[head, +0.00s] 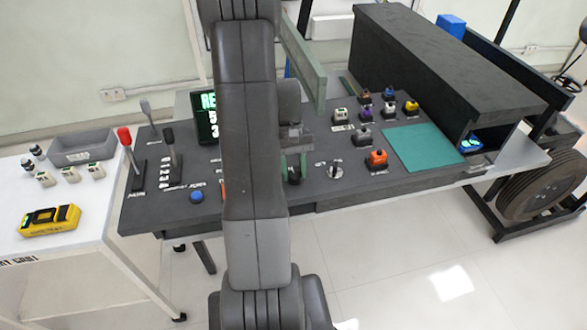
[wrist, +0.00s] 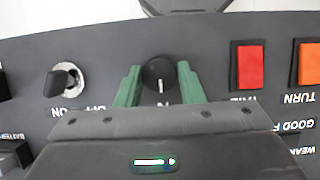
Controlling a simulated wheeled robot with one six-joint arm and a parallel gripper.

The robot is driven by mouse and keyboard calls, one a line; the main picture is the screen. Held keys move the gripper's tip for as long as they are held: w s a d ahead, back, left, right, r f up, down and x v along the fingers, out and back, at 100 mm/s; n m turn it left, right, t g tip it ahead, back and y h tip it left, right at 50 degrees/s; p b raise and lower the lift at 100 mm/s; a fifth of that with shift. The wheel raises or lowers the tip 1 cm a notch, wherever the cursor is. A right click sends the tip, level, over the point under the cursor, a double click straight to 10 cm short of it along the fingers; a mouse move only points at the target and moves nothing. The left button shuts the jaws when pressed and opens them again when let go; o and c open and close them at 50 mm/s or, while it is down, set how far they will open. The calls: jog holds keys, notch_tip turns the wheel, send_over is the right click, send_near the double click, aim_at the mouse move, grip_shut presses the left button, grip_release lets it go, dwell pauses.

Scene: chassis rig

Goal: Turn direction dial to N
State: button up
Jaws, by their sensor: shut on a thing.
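The direction dial (wrist: 157,76) is a round black knob with a white pointer line. In the wrist view the line points down the picture, toward a white letter partly hidden by my gripper; it looks like an N. My gripper (wrist: 158,69) has green fingers, one on each side of the dial, and is shut on it. In the head view my gripper (head: 293,162) is over the front edge of the dark console, with the dial (head: 294,176) just below the fingers. My arm covers part of the console there.
A silver key-type switch (wrist: 67,80) marked ON and OFF is left of the dial in the wrist view. A red button (wrist: 248,67) and an orange button (wrist: 309,64) are to its right. Levers (head: 172,155) and a lit screen (head: 207,117) stand left of my arm.

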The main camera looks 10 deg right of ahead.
dwell(0.3)
jog(key=o, duration=1)
jog(key=shift+w+r, duration=0.1)
jog(key=v, duration=1.3)
jog(key=shift+r, duration=0.3)
jog(key=x, duration=1.4)
jog(key=shift+w, duration=0.1)
jog(key=shift+r, duration=0.1)
